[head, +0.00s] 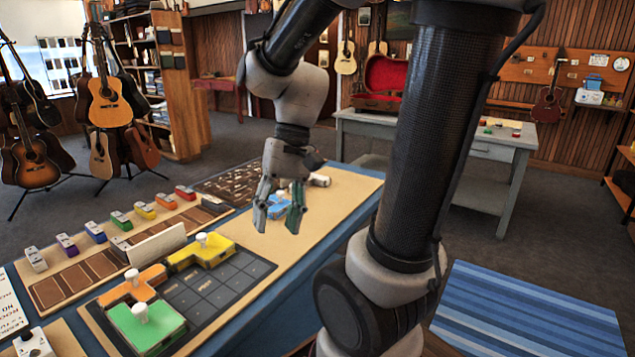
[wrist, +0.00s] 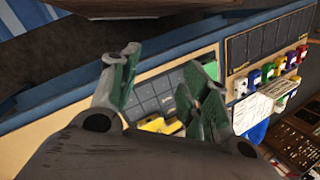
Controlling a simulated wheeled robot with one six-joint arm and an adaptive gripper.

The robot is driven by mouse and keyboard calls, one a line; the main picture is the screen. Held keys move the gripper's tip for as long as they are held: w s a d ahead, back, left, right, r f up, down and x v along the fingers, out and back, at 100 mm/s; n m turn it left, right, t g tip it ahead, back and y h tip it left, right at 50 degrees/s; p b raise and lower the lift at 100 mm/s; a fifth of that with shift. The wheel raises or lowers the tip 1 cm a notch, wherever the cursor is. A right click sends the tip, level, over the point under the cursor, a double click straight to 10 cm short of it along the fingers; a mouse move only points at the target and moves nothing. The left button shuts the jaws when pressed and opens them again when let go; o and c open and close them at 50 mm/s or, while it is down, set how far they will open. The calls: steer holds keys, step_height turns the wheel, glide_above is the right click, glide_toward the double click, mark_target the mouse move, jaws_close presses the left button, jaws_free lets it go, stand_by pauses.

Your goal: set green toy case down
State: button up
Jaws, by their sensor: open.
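The green toy case (head: 150,331), a flat green block with a white knob, sits on the near left end of the dark grid board (head: 238,274). An orange case (head: 148,277) and a yellow case (head: 207,254), each with a white knob, sit behind it on the board. My gripper (head: 277,220) is open and empty, to the right of the board and apart from the green case. Its spread fingers with green pads also show in the wrist view (wrist: 160,66). There the yellow case (wrist: 160,125) is partly hidden by a finger.
A blue item (head: 277,204) lies on the table behind my gripper. Several small coloured pedals (head: 122,220) stand in a row at the back left, with a propped white card (head: 157,244) before them. The tan table surface (head: 335,212) is clear to the right.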

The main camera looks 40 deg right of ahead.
steer(key=s+d+r+n+t+h, duration=0.3)
steer(key=d+r+t+h, duration=0.1)
steer(key=d+r+t, duration=0.1)
steer(key=shift+d+r+t, duration=0.3)
steer(key=shift+d+r, duration=0.15)
steer(key=shift+d, duration=0.6)
